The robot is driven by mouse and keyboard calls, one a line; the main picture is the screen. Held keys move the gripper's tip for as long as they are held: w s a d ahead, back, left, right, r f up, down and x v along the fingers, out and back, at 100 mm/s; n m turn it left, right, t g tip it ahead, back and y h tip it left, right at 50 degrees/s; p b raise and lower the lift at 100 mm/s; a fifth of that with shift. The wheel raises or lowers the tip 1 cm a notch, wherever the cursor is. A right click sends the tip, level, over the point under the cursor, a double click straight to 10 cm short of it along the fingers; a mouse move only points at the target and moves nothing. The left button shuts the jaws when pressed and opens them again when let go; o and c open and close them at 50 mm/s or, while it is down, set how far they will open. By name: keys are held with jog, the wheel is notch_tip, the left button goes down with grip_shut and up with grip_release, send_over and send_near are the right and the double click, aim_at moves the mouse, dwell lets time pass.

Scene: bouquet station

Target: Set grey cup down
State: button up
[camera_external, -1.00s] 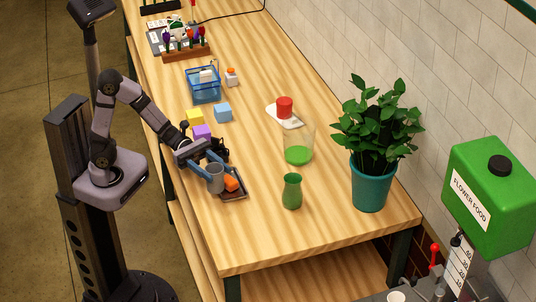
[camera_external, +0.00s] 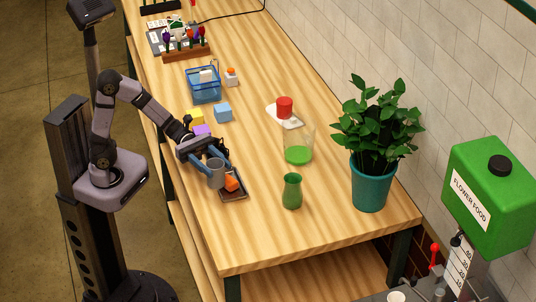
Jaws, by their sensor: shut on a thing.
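The grey cup (camera_external: 216,174) is upright at the left edge of a small dark tray (camera_external: 237,195) near the table's left side. My gripper (camera_external: 217,163) is shut on the cup, with its blue fingers reaching to it from the upper left. I cannot tell whether the cup's base touches the tray or is a little above it. An orange block (camera_external: 232,184) lies in the tray just right of the cup.
Purple (camera_external: 202,130), yellow (camera_external: 196,117) and blue (camera_external: 223,113) blocks stand behind my gripper. A green vase (camera_external: 292,192), a clear container with green contents (camera_external: 298,154) and a potted plant (camera_external: 370,186) stand to the right. The table's front is clear.

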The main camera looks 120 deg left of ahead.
jog(key=w+d+r+m+g+h+p, duration=0.2)
jog(key=w+d+r+h, duration=0.1)
jog(key=w+d, duration=0.6)
jog(key=w+d+r+m+g+h+p, duration=0.1)
jog(key=w+d+r+m+h, duration=0.15)
jog(key=w+d, duration=0.65)
notch_tip(320, 180, down, 6)
jog(key=w+a, duration=0.1)
jog(key=a, duration=0.1)
jog(key=shift+w+a+n+p, duration=0.25)
jog(key=shift+w+n+p, duration=0.05)
jog(key=shift+n+p, duration=0.05)
jog(key=shift+f+y, duration=0.1)
jog(key=shift+y, duration=0.15)
jog(key=shift+f, duration=1.8)
jog(key=shift+f, duration=0.2)
jog(key=o, duration=1.1)
